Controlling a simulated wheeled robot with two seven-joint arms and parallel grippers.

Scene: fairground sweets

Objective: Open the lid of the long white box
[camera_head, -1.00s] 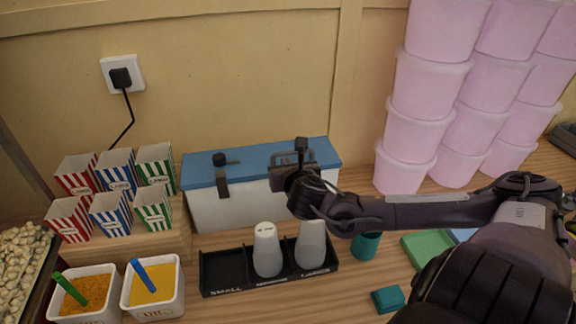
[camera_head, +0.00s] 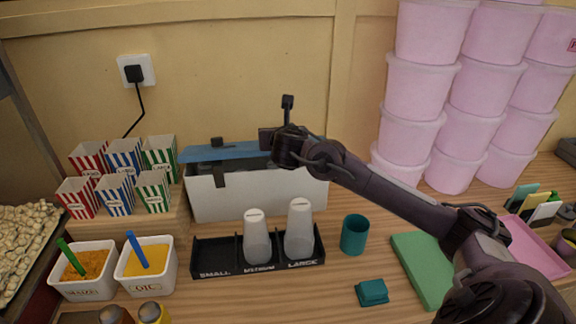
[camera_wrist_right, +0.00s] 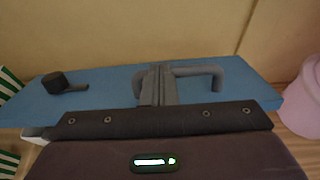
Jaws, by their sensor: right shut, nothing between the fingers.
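The long white box (camera_head: 270,198) stands against the back wall in the head view. Its blue lid (camera_head: 232,151) is tilted partly up, with a dark gap between its front edge and the box rim. A dark knob (camera_head: 217,142) sits on the lid's left part, and it also shows in the wrist view (camera_wrist_right: 57,84). My right gripper (camera_wrist_right: 157,85) is shut and empty, beside a grey bar handle (camera_wrist_right: 205,72) on the lid; whether it touches the handle is unclear. In the head view my right wrist hides the lid's right part. My left gripper is out of view.
A black cup rack (camera_head: 215,259) with two pale cups stands in front of the box. Striped cartons (camera_head: 153,192) stand left, and pink tubs (camera_head: 410,110) are stacked right. A teal cup (camera_head: 355,234) and teal block (camera_head: 372,292) are on the table.

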